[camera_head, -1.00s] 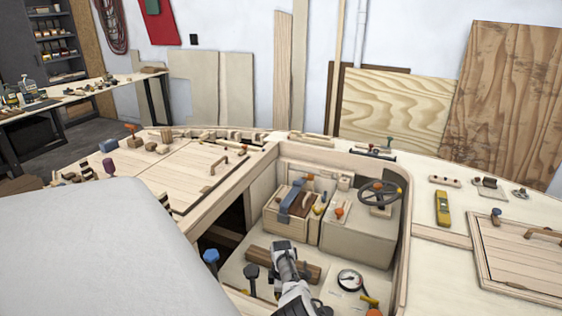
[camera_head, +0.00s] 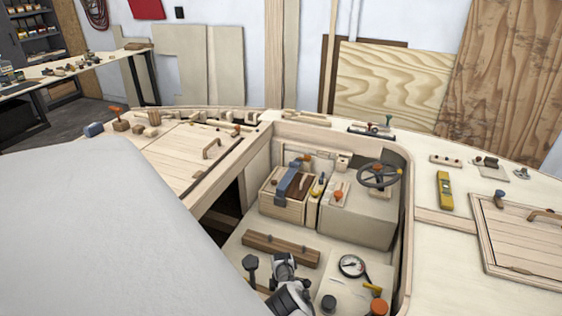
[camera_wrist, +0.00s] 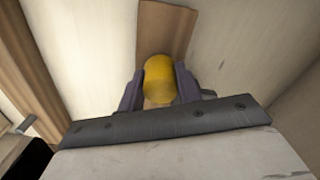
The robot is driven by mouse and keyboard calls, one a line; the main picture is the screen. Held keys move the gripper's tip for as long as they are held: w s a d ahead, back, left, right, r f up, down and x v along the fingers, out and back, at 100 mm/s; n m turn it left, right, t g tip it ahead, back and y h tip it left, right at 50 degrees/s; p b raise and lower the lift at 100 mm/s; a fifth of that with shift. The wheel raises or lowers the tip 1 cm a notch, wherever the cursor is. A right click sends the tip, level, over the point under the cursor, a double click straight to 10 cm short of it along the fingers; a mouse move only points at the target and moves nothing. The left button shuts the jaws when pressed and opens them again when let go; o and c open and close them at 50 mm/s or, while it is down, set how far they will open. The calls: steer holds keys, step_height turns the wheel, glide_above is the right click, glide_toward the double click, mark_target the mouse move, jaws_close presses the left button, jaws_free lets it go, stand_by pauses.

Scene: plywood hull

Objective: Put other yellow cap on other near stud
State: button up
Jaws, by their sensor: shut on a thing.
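In the wrist view a yellow cap (camera_wrist: 158,82), rounded at its far end, sits between the two dark fingers of my gripper (camera_wrist: 159,72), which is shut on it. In the head view my gripper (camera_head: 284,260) is low in the cockpit well, just in front of a brown wooden beam (camera_head: 262,243). The cap cannot be made out there. Small dark pins stand on the beam; I cannot tell whether they are the studs. A wooden box (camera_head: 283,207) with a blue strap (camera_head: 290,180) stands farther back. No stud can be picked out with certainty.
A round gauge (camera_head: 351,265) and an orange knob (camera_head: 379,307) are right of my gripper. A dark knob (camera_head: 250,263) stands close on its left. A steering wheel (camera_head: 378,176) is at the back right. The well's wooden rim (camera_head: 404,240) bounds the right side.

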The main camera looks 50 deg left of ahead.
steer(key=shift+f, duration=0.2)
steer(key=shift+d, duration=0.1)
steer(key=o, duration=1)
steer(key=shift+f, duration=0.1)
